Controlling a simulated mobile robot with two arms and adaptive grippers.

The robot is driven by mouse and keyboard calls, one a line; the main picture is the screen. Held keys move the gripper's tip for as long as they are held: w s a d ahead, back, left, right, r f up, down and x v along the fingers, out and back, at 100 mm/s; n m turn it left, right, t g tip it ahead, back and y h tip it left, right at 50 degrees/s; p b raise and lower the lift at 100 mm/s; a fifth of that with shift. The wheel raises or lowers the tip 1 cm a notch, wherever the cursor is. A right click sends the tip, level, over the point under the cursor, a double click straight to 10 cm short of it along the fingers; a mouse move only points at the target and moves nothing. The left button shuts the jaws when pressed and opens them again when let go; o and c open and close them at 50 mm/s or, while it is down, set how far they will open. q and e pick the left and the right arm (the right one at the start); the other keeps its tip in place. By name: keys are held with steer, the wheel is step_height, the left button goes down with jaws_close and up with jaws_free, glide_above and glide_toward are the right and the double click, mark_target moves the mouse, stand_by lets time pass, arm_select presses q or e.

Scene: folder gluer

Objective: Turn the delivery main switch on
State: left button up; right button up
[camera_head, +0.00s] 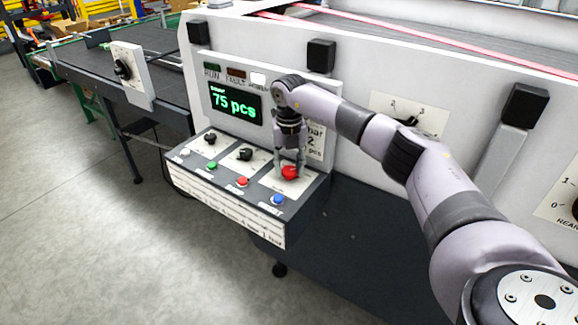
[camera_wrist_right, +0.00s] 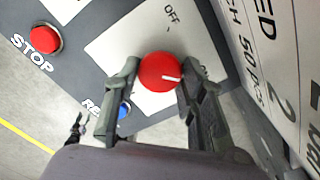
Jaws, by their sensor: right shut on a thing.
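A red rotary knob (camera_head: 290,173) sits on a white plate at the right end of the sloped control panel (camera_head: 318,190). In the right wrist view the knob (camera_wrist_right: 160,72) has a white pointer line directed to the right, and "OFF" is printed above it on the plate. My right gripper (camera_head: 289,168) reaches down onto the knob from above. In the right wrist view its two fingers (camera_wrist_right: 157,85) are closed on opposite sides of the knob. My left gripper is not in view.
The panel also has a red STOP button (camera_head: 242,181), a blue button (camera_head: 278,200), a green button (camera_head: 213,165) and black knobs (camera_head: 245,154). A display (camera_head: 235,103) reads 75 pcs. A conveyor (camera_head: 90,60) stands at the left. Floor in front is clear.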

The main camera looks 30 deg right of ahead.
mark_target(289, 170)
steer(key=o, duration=1.2)
steer(key=shift+r, duration=0.2)
step_height(289, 170, up, 12)
steer(key=shift+f, duration=0.2)
